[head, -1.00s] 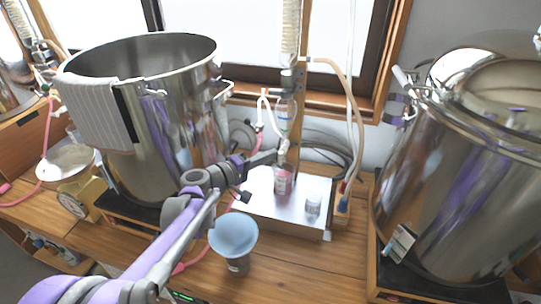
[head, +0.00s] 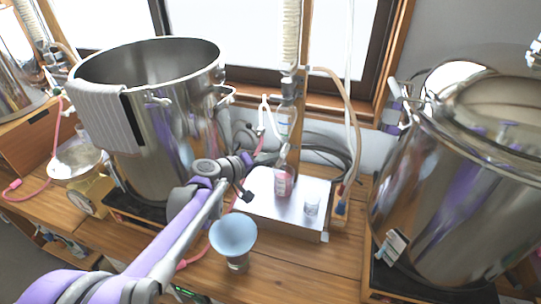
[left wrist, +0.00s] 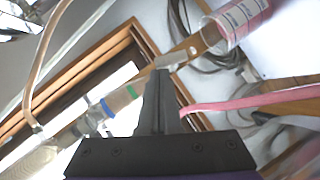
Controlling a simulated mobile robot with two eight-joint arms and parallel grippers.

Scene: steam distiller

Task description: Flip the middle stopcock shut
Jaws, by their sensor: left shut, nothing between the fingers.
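The middle stopcock (head: 283,151) is a small whitish fitting under the glass tube, above a receiver with pink liquid (head: 282,184). In the left wrist view, the whitish stopcock (left wrist: 172,60) lies just past my fingertips, between the banded tube and the receiver. My left gripper (head: 272,157) is beside it, on its left in the head view. Its dark fingers are together and empty in the left wrist view (left wrist: 161,74). I cannot tell whether the fingertips touch the stopcock, and its handle position is unclear. My right gripper is not in view.
A blue funnel (head: 233,236) is in front. Large steel pots stand left (head: 185,125) and right (head: 450,190). A pink hose (left wrist: 250,101) runs close to my left fingers.

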